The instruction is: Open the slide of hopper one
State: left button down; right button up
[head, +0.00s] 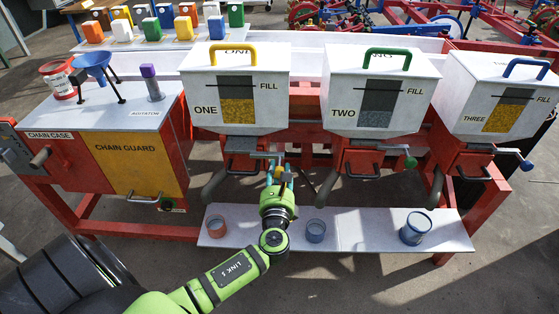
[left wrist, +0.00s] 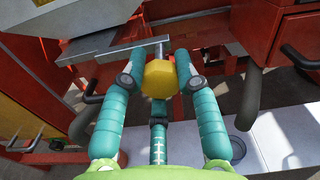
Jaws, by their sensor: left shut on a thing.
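Hopper one (head: 233,87) is a white box with a yellow lid handle and a yellow level in its window. My left gripper (head: 279,170) is below its lower right side. In the left wrist view the gripper's teal fingers (left wrist: 160,76) are closed on both sides of a yellow knob (left wrist: 160,80). A thin metal rod (left wrist: 159,49) runs from the knob toward a grey plate (left wrist: 110,47) under the hopper. The fingers hide part of the knob, and how far the slide stands out cannot be told. My right gripper is not in view.
Hopper two (head: 380,90) with a green knob (head: 410,163) and hopper three (head: 497,97) with a blue knob (head: 527,165) stand to the right. Below, a pale shelf (head: 358,222) carries three small pots. A chain guard (head: 141,169) is at the left.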

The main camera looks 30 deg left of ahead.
pick_arm(q)
jog(key=shift+f, duration=0.1)
jog(key=shift+s+d, duration=0.1)
jog(key=c, duration=0.9)
grip_release()
jog(key=shift+s, duration=0.1)
jog(key=v, duration=1.2)
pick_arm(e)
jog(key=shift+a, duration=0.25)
